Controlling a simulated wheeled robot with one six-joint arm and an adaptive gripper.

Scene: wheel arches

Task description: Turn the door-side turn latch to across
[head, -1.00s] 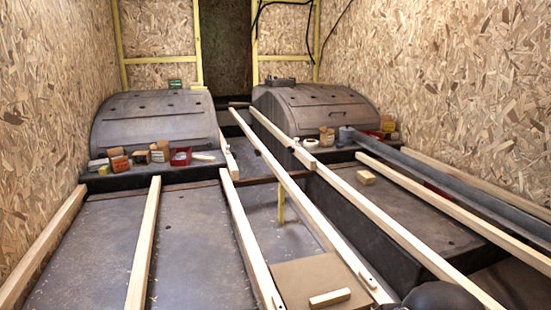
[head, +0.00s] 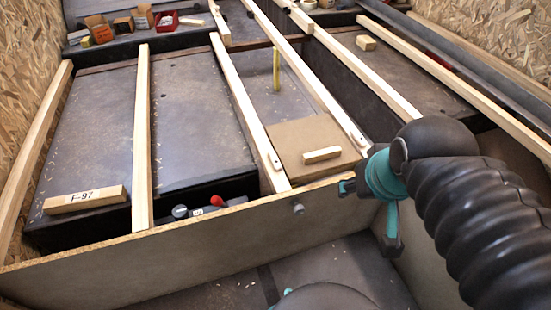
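A small latch (head: 275,161) sits near the front end of the pale wooden rail left of a brown board. A similar small latch (head: 361,139) sits near the front end of the rail on the board's right. Both are too small for me to tell how they are turned, and I cannot tell which is door-side. The brown board (head: 289,134) lies between the rails and carries a wooden block (head: 322,154). My gripper (head: 369,216), teal and black, is right of the board, near the front panel's top edge. Its fingers are spread and empty, apart from both latches.
A front panel (head: 200,255) with a bare top edge crosses in front of the rails. A block marked F-97 (head: 84,199) lies at the left. A red-handled item (head: 217,201) sits in the gap behind the panel. Small boxes (head: 98,27) stand at the back left.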

